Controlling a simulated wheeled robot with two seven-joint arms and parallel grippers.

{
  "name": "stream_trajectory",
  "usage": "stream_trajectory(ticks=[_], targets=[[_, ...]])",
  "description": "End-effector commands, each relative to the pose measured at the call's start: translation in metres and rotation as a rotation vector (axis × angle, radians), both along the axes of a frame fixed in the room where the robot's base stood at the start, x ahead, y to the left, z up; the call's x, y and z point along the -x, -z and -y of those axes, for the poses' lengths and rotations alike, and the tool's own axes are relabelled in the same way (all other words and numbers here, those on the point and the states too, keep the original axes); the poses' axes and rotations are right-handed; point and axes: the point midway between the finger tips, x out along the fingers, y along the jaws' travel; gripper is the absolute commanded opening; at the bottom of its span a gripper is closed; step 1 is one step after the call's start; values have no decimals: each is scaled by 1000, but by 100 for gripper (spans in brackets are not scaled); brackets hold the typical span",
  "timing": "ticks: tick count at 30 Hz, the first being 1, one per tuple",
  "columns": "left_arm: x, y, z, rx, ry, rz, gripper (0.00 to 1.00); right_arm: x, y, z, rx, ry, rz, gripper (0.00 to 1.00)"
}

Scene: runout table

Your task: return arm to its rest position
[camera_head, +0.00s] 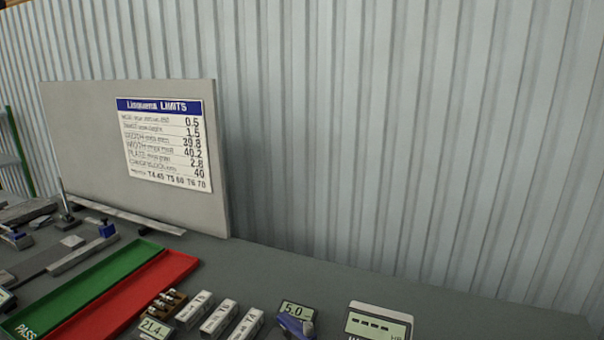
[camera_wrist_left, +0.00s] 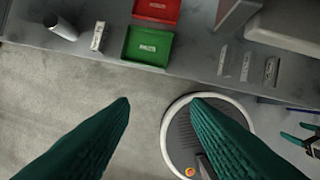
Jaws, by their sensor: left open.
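My left gripper (camera_wrist_left: 161,101) shows in the left wrist view as two dark green ribbed fingers set wide apart. Nothing is between them, and grey floor shows in the gap. The fingertips point toward the bench (camera_wrist_left: 190,70) and appear clear of it. Neither gripper shows in the head view. At the right edge of the wrist view, small teal finger-like parts (camera_wrist_left: 299,139) look like my right gripper. They are small and cut off, so their opening is unclear.
A green tray (camera_wrist_left: 148,46) and a red tray (camera_wrist_left: 157,10) lie on the bench. In the head view, white boxes (camera_head: 219,319), a display device (camera_head: 378,323) and loose tools stand along the bench. A grey board (camera_head: 85,130) with a limits sheet (camera_head: 165,143) stands behind.

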Motion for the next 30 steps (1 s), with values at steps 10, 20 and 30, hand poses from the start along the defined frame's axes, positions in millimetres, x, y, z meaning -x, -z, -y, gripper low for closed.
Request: stream_trajectory(ticks=[10, 20, 30], targets=[[46, 184, -5, -9, 14, -83, 43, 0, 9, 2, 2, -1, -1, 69], [154, 300, -24, -19, 30, -152, 43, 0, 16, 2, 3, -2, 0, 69], [195, 320, -33, -22, 37, -168, 43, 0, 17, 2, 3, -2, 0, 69]])
